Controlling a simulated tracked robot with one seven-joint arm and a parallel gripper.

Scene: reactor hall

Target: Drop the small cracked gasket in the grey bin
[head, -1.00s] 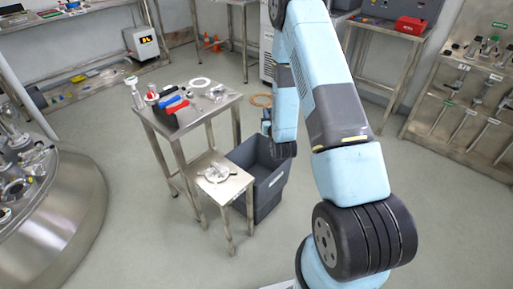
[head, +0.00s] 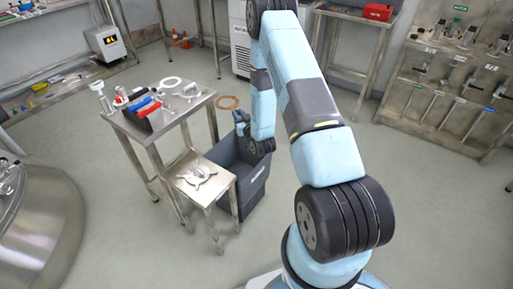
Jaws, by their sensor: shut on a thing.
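My gripper (head: 239,117) is small and partly hidden by its own wrist; it points away from me. A thin tan ring (head: 228,97), which looks like the gasket, shows at its tip, and the gripper appears shut on its near edge. A crack in it is too small to make out. The grey bin (head: 256,191) stands on the floor below my wrist, its mouth open. The gripper and ring appear above and beyond the bin's far left edge, not inside it. My wrist hides part of the bin's mouth.
A low steel stand (head: 221,187) with a metal part (head: 197,178) adjoins the bin's left side. A taller steel table (head: 190,115) behind it holds a white ring (head: 172,83), red and blue items and small parts. The floor right of the bin is clear.

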